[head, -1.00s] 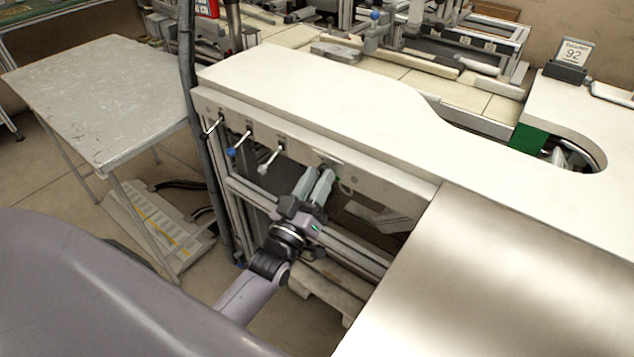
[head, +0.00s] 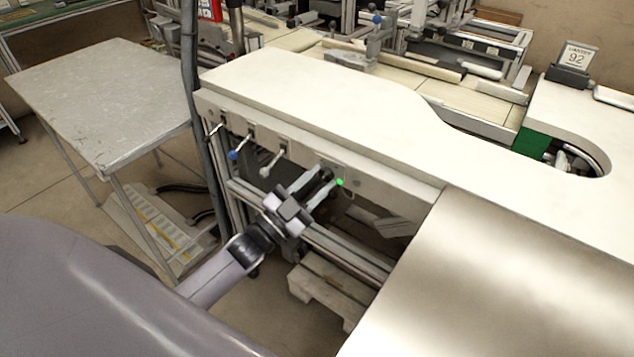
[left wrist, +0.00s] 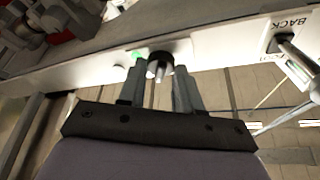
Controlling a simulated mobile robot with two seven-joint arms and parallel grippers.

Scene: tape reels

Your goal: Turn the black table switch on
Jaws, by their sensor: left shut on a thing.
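The black table switch (head: 327,174) is on the front panel of the white table, at the right end of a row of levers. My left gripper (head: 321,183) reaches it from below and is shut on it, with one finger on each side. In the left wrist view the switch (left wrist: 160,60) shows between the fingertips, its dark round base against the white panel. A small green light (head: 339,182) glows just beside it and also shows in the left wrist view (left wrist: 137,56). My right gripper is not in view.
A blue-tipped lever (head: 234,154) and a grey-white lever (head: 267,166) stand left of the switch. A lever beside a "BACK" label (left wrist: 290,48) shows at right in the wrist view. A grey side table (head: 95,95) stands left, beyond a dark post.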

